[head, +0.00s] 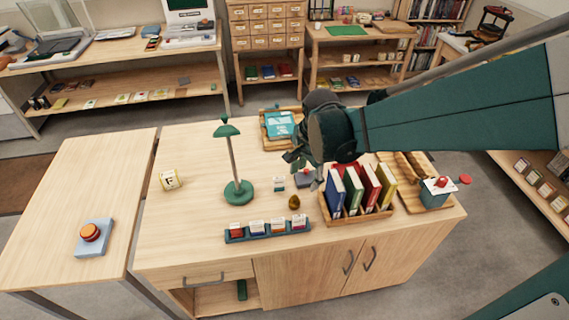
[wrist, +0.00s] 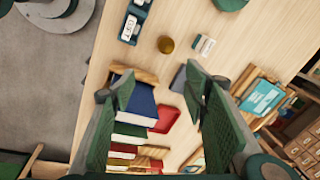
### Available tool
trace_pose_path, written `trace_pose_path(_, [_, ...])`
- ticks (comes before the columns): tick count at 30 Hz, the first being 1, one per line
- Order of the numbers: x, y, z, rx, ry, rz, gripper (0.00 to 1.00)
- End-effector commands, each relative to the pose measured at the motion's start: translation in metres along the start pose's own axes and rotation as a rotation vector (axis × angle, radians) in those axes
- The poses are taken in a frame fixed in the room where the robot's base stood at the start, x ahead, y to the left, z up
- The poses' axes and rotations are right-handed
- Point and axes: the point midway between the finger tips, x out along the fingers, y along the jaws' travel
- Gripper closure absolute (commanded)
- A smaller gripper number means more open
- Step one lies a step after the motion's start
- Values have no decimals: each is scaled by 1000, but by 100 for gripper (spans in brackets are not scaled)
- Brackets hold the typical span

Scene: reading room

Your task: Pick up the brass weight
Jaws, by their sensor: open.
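The brass weight (head: 294,202) is a small, rounded, dark-gold piece standing on the wooden table, behind the right end of the green rack of small boxes. It also shows in the wrist view (wrist: 166,44), near the top middle, beyond my fingertips. My gripper (head: 303,170) is open and empty, above the table and a little behind and right of the weight. In the wrist view my two green fingers (wrist: 160,90) are spread apart, with nothing held between them. The weight is not hidden in either view.
A wooden rack of upright books (head: 360,195) stands close right of the weight. A small white-and-teal block (head: 279,184) is just behind it. A green lamp (head: 238,192) stands left, and the green box rack (head: 268,230) lies in front. The table's left part is mostly clear.

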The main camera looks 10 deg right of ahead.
Motion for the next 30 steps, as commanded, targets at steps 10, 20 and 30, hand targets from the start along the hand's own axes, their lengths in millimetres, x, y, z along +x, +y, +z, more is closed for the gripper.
trace_pose_path(10, [55, -17, 2, 217, -21, 80, 55])
trace_pose_path(20, [105, -26, 7, 409, -24, 153, 55])
trace_pose_path(30, [123, -27, 10, 479, -21, 181, 55])
